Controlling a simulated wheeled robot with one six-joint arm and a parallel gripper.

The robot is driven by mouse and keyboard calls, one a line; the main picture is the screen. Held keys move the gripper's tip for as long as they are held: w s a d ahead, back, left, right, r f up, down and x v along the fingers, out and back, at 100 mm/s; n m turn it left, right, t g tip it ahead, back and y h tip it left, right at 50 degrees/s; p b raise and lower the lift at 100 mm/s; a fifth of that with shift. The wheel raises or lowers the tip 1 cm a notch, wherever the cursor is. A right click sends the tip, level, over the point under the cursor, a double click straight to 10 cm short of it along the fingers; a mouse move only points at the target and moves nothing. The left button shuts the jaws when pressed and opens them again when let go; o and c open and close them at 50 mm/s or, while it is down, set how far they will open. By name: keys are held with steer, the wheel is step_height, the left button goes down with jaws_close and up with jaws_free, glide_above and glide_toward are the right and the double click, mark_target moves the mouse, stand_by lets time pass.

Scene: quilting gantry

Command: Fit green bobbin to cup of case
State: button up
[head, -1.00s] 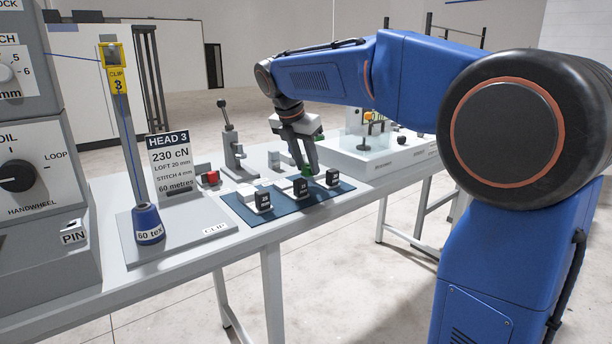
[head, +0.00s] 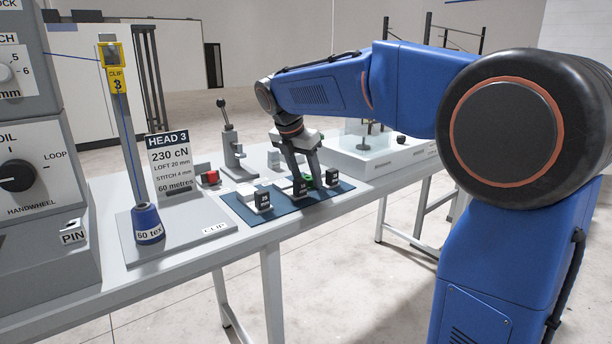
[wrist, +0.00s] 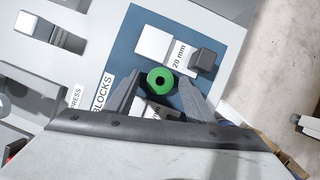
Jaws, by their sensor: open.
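In the head view a small part of the bobbin (head: 308,182) shows at the fingertips of my gripper (head: 307,179), low over the mat. Whether the bobbin rests on the mat is hard to tell. I cannot pick out the case or its cup.
Blocks with dark ends stand on the mat: a left one (head: 262,200), a middle one (head: 300,187) and a right one (head: 332,177). The wrist view shows a "20 mm" block (wrist: 180,53) close to the bobbin.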

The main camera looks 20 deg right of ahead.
steer(key=shift+r, duration=0.1)
steer(key=v, duration=1.2)
steer(key=s+d+f+m+t+y, duration=0.1)
steer(key=s+d+f+m+y, duration=0.1)
steer(key=s+f+m, duration=1)
steer(key=s+d+f+m+t+y, duration=0.1)
steer(key=s+d+f+m, duration=0.2)
steer(key=s+f+m, duration=0.9)
steer(key=s+f, duration=0.3)
steer(key=s, duration=0.5)
steer(key=shift+s+d+f+y, duration=0.2)
steer(key=shift+s+d+y, duration=0.2)
steer(key=shift+o, duration=0.6)
